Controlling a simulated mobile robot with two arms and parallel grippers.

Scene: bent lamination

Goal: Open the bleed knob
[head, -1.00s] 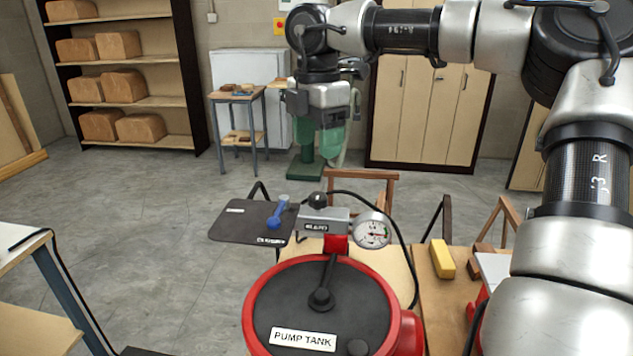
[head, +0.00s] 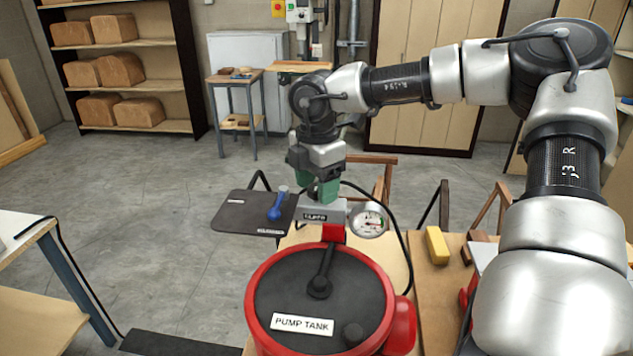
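The pump tank (head: 262,300) is a red drum with a black lid and a "PUMP TANK" label. Behind its lid stands a grey valve block (head: 318,214) with a round dial gauge (head: 368,220) on its right. A blue lever (head: 277,207) stands to the block's left, by a dark plate. My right gripper (head: 317,190) points down with its green fingers just over the top of the grey block. The round black knob on top of the block is mostly hidden at these fingers; I cannot tell whether they touch or grip it. My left gripper is out of view.
A dark plate (head: 238,212) extends left of the valve block. A black cable loops behind the gauge. A yellow block (head: 437,246) lies on the wooden bench to the right. A white-topped table (head: 22,225) stands at the left.

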